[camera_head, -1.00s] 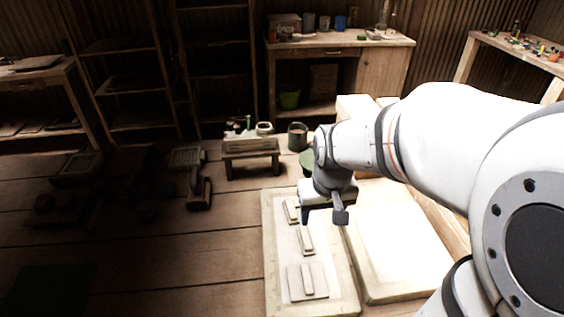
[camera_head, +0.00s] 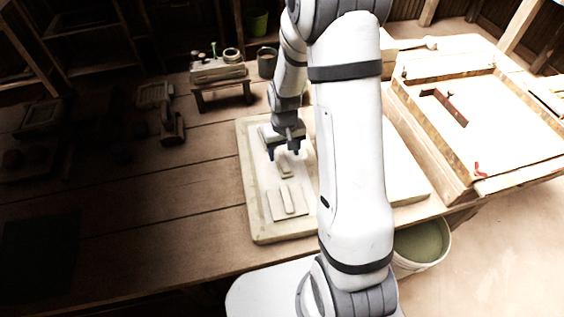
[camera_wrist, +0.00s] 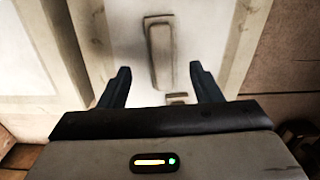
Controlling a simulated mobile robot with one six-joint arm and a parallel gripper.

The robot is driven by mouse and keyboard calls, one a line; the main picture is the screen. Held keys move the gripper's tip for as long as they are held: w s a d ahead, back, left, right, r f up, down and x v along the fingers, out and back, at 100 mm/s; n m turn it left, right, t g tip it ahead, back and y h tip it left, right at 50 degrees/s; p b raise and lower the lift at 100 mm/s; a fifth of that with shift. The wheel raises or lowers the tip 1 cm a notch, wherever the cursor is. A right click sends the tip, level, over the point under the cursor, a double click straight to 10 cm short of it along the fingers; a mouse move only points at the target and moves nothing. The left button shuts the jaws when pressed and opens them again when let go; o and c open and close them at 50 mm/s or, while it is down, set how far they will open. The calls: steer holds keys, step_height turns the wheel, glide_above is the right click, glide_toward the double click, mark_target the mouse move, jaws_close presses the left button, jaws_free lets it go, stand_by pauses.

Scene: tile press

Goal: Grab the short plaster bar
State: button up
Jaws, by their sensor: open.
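A pale plaster bar with a raised ridge (camera_wrist: 160,50) lies on the white board, ahead of and between my fingers in the wrist view. It also shows just below my gripper in the head view (camera_head: 286,171). A second piece (camera_wrist: 176,98) shows only its end near the gripper body; the rest is hidden. A square plate with a bar on it (camera_head: 290,201) lies nearer. I cannot tell surely which bar is the short one. My gripper (camera_head: 284,154) is open and empty above the board; its fingers (camera_wrist: 161,84) straddle the line of bars, apart from them.
The framed board (camera_head: 256,226) lies on the wooden table, with a white slab (camera_head: 405,180) to its right. A small bench with jars (camera_head: 221,73) stands behind. A wooden-rimmed tray (camera_head: 450,165) is at right, a bucket (camera_head: 423,243) below it. My arm hides part of the board.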

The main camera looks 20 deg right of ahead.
mark_target(283, 160)
steer(key=shift+a+f, duration=0.15)
steer(key=shift+f, duration=1.8)
steer(key=c, duration=1.1)
